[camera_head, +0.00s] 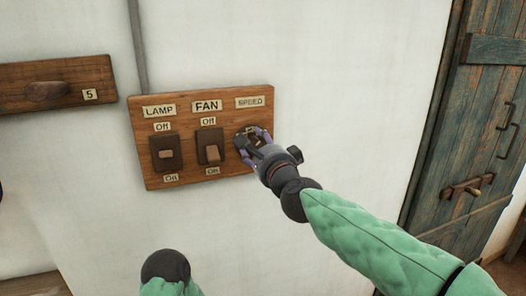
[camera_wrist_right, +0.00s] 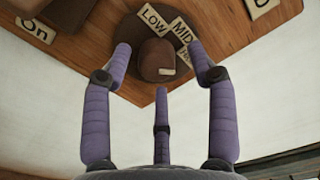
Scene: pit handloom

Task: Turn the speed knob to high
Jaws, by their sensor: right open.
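The speed knob (camera_wrist_right: 155,58) is a brown knob on a round dark dial under the SPEED label (camera_head: 250,102). Labels LOW (camera_wrist_right: 153,18) and MID (camera_wrist_right: 181,31) sit along the dial's edge. A third label beside them is partly hidden by a finger. A pale mark (camera_wrist_right: 167,71) shows on the knob's lower right in the wrist view. My right gripper (camera_head: 250,144) is open, its purple fingers spread around the knob. I cannot tell whether any finger touches it. In the head view the gripper covers most of the knob. My left gripper is out of view.
The wooden switch board (camera_head: 187,104) also carries a lamp switch (camera_head: 166,153) and a fan switch (camera_head: 210,147), left of the knob. A peg board (camera_head: 15,75) hangs further left. A weathered door (camera_head: 475,120) stands at right. Bare wall lies between.

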